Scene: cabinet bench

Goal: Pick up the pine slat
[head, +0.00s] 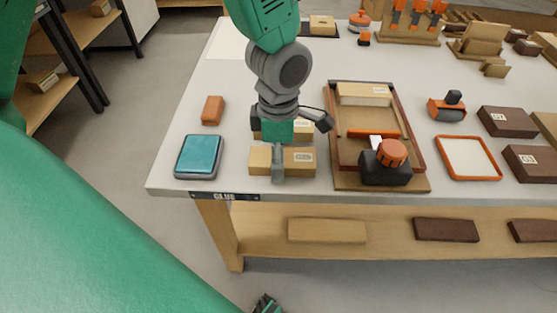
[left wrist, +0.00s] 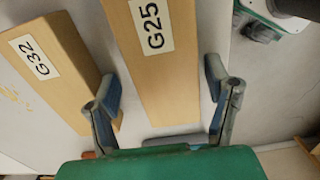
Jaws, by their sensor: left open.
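Two pale pine-coloured slats lie side by side on the bench. The nearer slat (head: 299,161) carries the label G25 in the left wrist view (left wrist: 160,85). The farther slat (head: 304,130), marked G32 in the left wrist view (left wrist: 48,62), is partly hidden by my arm. My left gripper (head: 278,172) points down over the middle of the G25 slat. In the left wrist view its open fingers (left wrist: 163,108) stand on either side of that slat, with gaps. A dark part at the bottom edge of the head view may be my right gripper (head: 266,304); it is mostly cut off.
A teal pad (head: 199,157) and an orange-brown block (head: 212,110) lie to the left. A wooden tray (head: 337,150) with a pale block and an orange-knobbed tool stands close on the right. The bench's front edge (head: 300,197) is just in front of the G25 slat.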

